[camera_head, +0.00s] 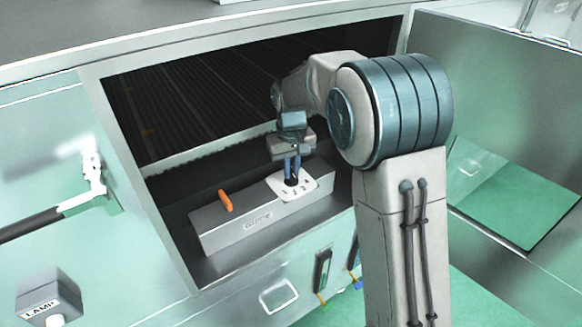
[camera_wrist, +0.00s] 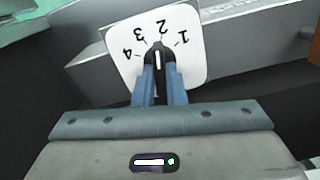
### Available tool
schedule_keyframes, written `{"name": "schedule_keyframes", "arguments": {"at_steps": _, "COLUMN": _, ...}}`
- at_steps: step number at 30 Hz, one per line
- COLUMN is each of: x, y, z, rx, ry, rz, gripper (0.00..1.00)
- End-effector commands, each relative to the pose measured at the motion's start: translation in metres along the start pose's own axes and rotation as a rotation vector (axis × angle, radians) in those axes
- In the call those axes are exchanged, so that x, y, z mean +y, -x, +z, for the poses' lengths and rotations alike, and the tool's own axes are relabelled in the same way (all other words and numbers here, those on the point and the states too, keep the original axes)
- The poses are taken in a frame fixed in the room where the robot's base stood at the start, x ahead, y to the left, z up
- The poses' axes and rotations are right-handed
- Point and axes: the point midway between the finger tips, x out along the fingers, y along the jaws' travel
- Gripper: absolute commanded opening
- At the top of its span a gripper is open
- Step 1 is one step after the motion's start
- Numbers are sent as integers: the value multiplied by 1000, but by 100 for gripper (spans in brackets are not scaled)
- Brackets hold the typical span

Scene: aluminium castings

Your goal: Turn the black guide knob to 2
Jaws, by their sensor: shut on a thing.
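The black guide knob (camera_wrist: 157,56) sits on a white dial plate (camera_wrist: 190,65) marked 1 to 4, which appears upside down in the wrist view. The knob's white line points up in that view, at or very near the 2; the exact alignment is hard to tell. My gripper (camera_wrist: 159,85) is shut on the knob, one blue finger on each side. In the head view, my gripper (camera_head: 291,180) reaches down onto the plate (camera_head: 306,186) on top of the grey guide box (camera_head: 222,237). The fingers hide most of the knob there.
An orange lever (camera_head: 225,201) stands on the same box, left of the dial. The box sits inside an opening in the green machine, with a frame edge (camera_head: 140,190) on the left. An open panel (camera_head: 500,120) is at the right. A LAMP button box (camera_head: 48,301) is at lower left.

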Motion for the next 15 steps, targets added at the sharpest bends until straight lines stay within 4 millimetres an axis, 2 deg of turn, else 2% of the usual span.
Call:
{"name": "schedule_keyframes", "arguments": {"at_steps": 7, "x": 0, "y": 1, "z": 0, "rx": 1, "ry": -107, "rz": 0, "gripper": 0}}
{"name": "schedule_keyframes", "arguments": {"at_steps": 15, "x": 0, "y": 1, "z": 0, "rx": 1, "ry": -146, "rz": -1, "gripper": 0}}
